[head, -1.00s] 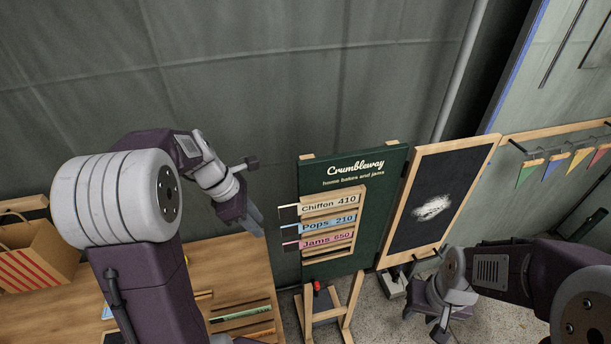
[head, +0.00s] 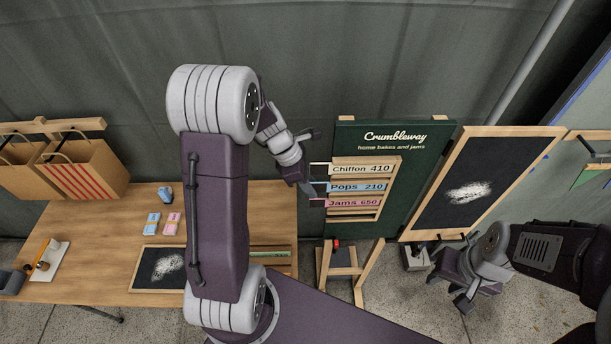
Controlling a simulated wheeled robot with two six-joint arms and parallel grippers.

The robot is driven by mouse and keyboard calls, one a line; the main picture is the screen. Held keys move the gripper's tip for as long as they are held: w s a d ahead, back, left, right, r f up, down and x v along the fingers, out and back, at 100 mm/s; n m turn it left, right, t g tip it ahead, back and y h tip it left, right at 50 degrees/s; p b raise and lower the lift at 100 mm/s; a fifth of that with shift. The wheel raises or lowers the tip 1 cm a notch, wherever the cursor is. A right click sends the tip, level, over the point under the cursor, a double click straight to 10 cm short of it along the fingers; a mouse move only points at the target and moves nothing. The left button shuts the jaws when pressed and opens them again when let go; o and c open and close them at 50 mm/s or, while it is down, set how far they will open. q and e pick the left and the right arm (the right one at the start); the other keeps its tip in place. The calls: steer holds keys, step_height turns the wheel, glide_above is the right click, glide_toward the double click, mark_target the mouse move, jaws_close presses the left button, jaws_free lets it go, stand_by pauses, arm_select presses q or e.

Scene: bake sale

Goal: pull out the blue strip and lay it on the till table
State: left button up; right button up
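My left gripper (head: 311,188) is at the left end of the strips, level with the blue one. Its fingers overlap the strip ends, so contact and opening cannot be told. My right gripper (head: 456,281) is low at the right, away from the strips, its finger opening unclear. The wooden table (head: 95,222) is at the left.
The table holds paper bags (head: 85,168), blue and pink cards (head: 152,222), a small chalkboard (head: 158,268) and a slatted rack (head: 270,255). My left arm crosses above it. A smudged chalkboard panel (head: 480,180) adjoins the green board. Bare wood shows at the table's back left.

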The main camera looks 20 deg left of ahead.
arm_select(q)
steer(key=shift+s+a, duration=0.25)
jaws_close()
steer(key=shift+w+d, duration=0.1)
steer(key=shift+w, duration=0.05)
steer(key=s+a+p, duration=0.1)
steer(key=s+a, duration=0.2)
steer(key=a, duration=0.5)
steer(key=s+a+p, duration=0.1)
steer(key=s+a, duration=0.3)
steer(key=a, duration=0.3)
steer(key=shift+s+a, duration=0.3)
steer(key=shift+a, duration=0.05)
stand_by(0.5)
